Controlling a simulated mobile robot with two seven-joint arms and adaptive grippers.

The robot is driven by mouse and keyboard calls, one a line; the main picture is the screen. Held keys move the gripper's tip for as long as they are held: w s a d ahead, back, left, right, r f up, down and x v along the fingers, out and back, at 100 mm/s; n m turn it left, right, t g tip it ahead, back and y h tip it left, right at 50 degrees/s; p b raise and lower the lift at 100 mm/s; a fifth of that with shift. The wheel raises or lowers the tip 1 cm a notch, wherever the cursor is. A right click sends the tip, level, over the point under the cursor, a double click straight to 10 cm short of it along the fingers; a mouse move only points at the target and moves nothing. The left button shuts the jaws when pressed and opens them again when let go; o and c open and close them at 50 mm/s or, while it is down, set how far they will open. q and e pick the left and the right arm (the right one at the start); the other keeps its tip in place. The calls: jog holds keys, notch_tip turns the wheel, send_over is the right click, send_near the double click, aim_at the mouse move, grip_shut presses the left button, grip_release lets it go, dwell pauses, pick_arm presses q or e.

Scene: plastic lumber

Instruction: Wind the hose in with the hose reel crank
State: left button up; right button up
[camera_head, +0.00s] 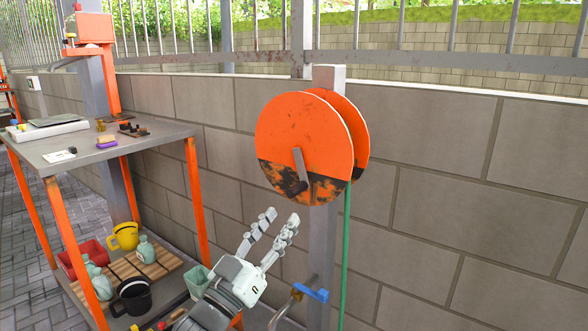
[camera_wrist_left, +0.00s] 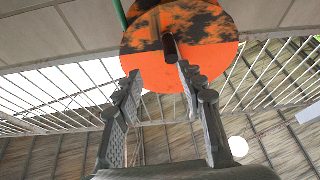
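The orange hose reel (camera_head: 305,135), with dark worn patches on its lower part, is mounted on a grey post in front of the block wall. Its crank (camera_head: 299,168) is a grey arm hanging down from the centre, with a dark handle at its lower end. The green hose (camera_head: 346,250) hangs straight down from the reel. My left gripper (camera_head: 282,222) is open and empty, just below and left of the handle. In the left wrist view the crank handle (camera_wrist_left: 170,47) shows ahead, slightly beyond the open fingertips. My right gripper is in neither view.
A workbench (camera_head: 165,133) with orange legs stands at the left. Its lower shelf holds a yellow watering can (camera_head: 124,237), a black pot (camera_head: 133,297) and other items. A blue-handled tap (camera_head: 311,292) is low on the post, close to my left arm. The wall to the right is clear.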

aim_at(295, 191)
pick_arm(q)
jog(key=shift+y, duration=0.3)
jog(key=x, duration=0.6)
jog(key=w+a+x, duration=0.1)
jog(key=x, duration=0.2)
jog(key=shift+w+f, duration=0.15)
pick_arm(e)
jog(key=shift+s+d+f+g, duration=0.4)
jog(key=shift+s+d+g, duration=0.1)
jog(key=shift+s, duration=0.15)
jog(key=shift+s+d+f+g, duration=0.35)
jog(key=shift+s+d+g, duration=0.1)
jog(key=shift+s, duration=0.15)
pick_arm(q)
jog(key=shift+c, duration=0.3)
grip_shut()
